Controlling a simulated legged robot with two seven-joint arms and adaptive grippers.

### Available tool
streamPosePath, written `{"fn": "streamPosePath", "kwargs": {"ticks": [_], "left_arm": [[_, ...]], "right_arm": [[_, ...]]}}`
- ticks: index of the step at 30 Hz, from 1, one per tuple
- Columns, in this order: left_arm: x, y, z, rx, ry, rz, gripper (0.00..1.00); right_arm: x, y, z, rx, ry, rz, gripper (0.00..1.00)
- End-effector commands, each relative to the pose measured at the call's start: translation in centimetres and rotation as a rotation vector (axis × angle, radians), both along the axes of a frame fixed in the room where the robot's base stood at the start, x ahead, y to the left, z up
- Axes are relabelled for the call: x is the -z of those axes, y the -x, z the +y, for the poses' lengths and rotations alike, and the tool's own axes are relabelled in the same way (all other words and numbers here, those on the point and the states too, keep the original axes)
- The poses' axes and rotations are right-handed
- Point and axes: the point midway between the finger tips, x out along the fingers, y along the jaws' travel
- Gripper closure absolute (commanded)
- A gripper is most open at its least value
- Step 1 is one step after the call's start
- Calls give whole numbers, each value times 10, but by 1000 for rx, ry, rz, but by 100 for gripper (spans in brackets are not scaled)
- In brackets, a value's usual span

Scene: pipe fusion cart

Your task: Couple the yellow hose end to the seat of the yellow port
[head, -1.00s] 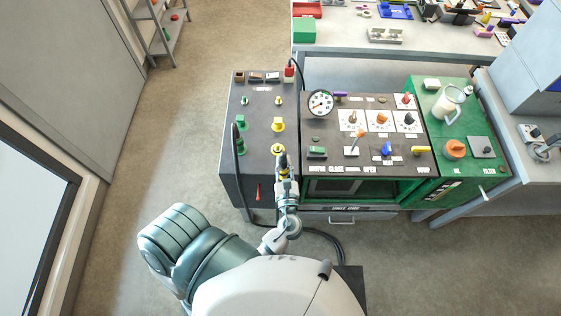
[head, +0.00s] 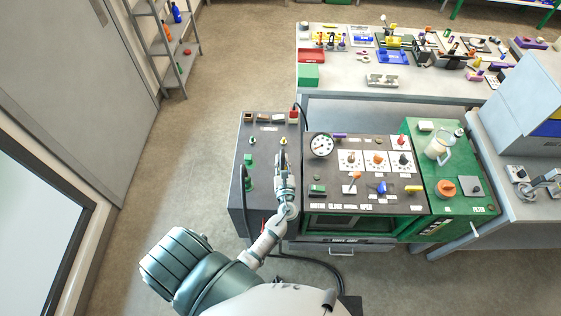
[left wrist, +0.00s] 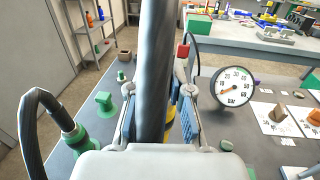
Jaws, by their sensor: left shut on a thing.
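My left gripper (head: 283,160) reaches over the dark panel on the left of the cart. In the left wrist view its two blue-padded fingers (left wrist: 158,118) close on a thick black hose (left wrist: 157,60), which rises towards the camera. A sliver of yellow, apparently the yellow hose end (left wrist: 170,122), shows between hose and right finger. A small yellow fitting (head: 283,141) shows just past the fingertips in the head view. The yellow port's seat is hidden behind the gripper and hose, so I cannot tell whether the end touches it. My right gripper is not in view.
A green hose end (left wrist: 72,132) with a black hose stands left of the gripper, near a green fitting (left wrist: 104,102). A pressure gauge (head: 321,145) and knobs stand to the right. A red-topped plug (head: 293,115) stands at the panel's back. Open floor lies left.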

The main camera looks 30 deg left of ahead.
Motion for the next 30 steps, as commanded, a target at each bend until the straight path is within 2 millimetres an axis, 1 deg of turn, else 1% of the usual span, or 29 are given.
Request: {"fn": "streamPosePath", "kwargs": {"ticks": [2, 5, 19, 24, 30], "left_arm": [[-1, 0, 0, -2, 0, -1, 100], [6, 0, 1, -2, 1, -2, 100], [52, 0, 1, -2, -1, -1, 100], [57, 0, 1, -1, -1, -2, 100], [57, 0, 1, -2, 0, -2, 100]], "right_arm": [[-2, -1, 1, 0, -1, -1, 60], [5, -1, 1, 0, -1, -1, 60], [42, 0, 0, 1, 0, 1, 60], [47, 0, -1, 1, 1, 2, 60], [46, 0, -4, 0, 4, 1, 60]]}}
